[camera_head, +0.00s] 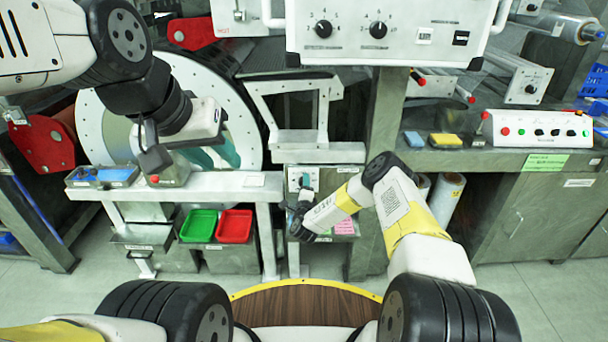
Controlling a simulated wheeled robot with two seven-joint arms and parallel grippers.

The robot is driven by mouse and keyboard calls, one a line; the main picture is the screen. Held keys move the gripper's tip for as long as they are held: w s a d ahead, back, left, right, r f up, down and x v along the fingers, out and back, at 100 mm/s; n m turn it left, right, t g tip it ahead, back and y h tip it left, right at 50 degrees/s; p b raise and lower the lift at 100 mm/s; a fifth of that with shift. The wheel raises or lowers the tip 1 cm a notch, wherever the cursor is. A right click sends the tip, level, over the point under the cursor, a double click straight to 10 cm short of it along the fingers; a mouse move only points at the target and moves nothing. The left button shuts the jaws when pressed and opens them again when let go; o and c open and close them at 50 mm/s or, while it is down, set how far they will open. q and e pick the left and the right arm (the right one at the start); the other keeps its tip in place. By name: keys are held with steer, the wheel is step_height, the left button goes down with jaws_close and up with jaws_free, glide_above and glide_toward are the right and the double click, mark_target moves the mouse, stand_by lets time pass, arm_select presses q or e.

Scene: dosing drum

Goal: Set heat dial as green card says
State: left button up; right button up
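The green card (545,162) is fixed to the bench front at the right; its writing is too small to read. Two black dials, a left one (323,29) and a right one (378,30), sit on the white panel at the top, with numbers around them. I cannot read which is the heat dial. My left gripper (152,148) hangs in front of the big round drum, well left of the dials; its finger gap is unclear. My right gripper (298,222) is low in the middle, below the panel, beside a small box with a knob (304,180); its fingers are small and dark.
Green (199,225) and red (234,226) trays sit low at left. A pink card (344,227) is near my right gripper.

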steer(key=s, duration=0.7)
steer(key=shift+s+r, duration=0.25)
